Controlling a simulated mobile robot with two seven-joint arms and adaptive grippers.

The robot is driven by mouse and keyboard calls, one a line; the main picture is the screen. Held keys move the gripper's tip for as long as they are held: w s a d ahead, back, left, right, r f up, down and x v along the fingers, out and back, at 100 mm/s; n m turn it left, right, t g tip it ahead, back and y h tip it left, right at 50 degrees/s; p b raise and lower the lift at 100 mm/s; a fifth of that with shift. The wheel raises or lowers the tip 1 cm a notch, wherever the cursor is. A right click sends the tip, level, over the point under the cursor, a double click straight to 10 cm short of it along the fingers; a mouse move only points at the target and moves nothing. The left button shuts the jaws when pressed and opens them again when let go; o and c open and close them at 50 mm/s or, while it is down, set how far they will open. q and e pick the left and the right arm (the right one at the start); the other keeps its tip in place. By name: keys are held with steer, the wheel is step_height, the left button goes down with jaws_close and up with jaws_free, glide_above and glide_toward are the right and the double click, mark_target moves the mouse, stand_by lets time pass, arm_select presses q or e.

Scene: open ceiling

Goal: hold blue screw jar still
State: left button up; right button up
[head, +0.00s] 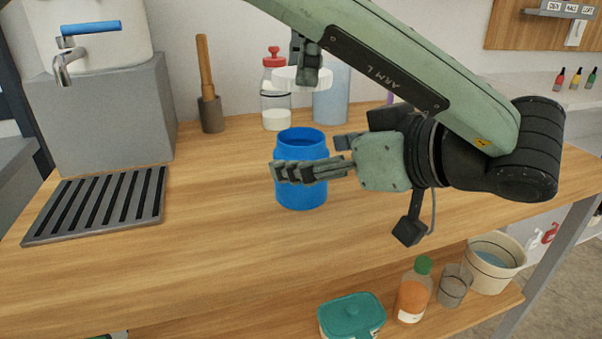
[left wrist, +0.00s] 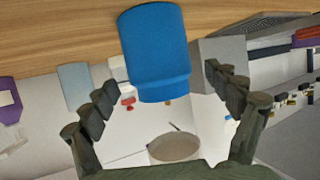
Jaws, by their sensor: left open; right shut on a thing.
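The blue screw jar (head: 301,143) stands upright and open-topped on the wooden counter. My left gripper (head: 318,158) is open at the jar: one finger crosses in front of it, the other shows behind its right side. In the left wrist view the jar (left wrist: 155,50) appears upside down between the spread fingers (left wrist: 165,100); I cannot tell whether they touch it. My right gripper (head: 304,65) is shut on a white round lid (head: 300,78), above and behind the jar's mouth in the head view. A pale disc (left wrist: 173,147) in the wrist view is probably this lid.
A red-topped bottle (head: 275,105), a pale blue container (head: 331,97) and a mortar with wooden pestle (head: 208,112) stand behind. A slatted drip tray (head: 100,205) lies left. Below the counter, a shelf holds a teal-lidded box (head: 352,315). The front counter is clear.

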arm_select(q)
steer(key=shift+x, duration=1.55)
steer(key=c, duration=1.8)
arm_select(e)
steer(key=shift+f, duration=2.5)
steer(key=shift+f, duration=0.9)
steer(key=shift+f, duration=0.5)
